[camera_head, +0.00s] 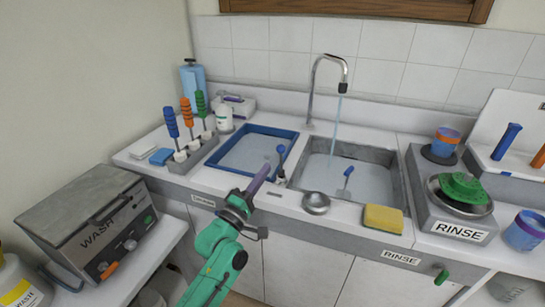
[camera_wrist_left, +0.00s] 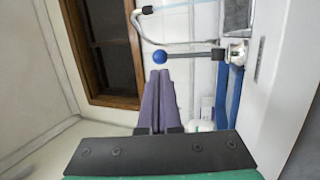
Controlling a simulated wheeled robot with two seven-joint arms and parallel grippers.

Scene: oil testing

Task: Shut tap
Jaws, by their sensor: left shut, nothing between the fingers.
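The curved metal tap (camera_head: 330,62) stands behind the two sinks, and water (camera_head: 337,118) runs from its spout into the right sink (camera_head: 385,155). A lever with a blue knob (camera_head: 281,149) stands upright on the front rim between the sinks. In the left wrist view the blue knob (camera_wrist_left: 160,57) sits at the end of a grey rod. My left gripper (camera_head: 265,168) has purple fingers, shut and empty, just left of the lever in the head view. In the left wrist view the fingertips (camera_wrist_left: 160,73) appear just below the knob; I cannot tell whether they touch it. My right gripper is not in view.
A blue-rimmed left sink (camera_head: 245,150), a metal ladle bowl (camera_head: 316,203) and a yellow sponge (camera_head: 383,219) are around the lever. A rack of colored-handled tools (camera_head: 197,150) and a WASH box (camera_head: 95,228) are at left. A rinse station (camera_head: 458,215) is at right.

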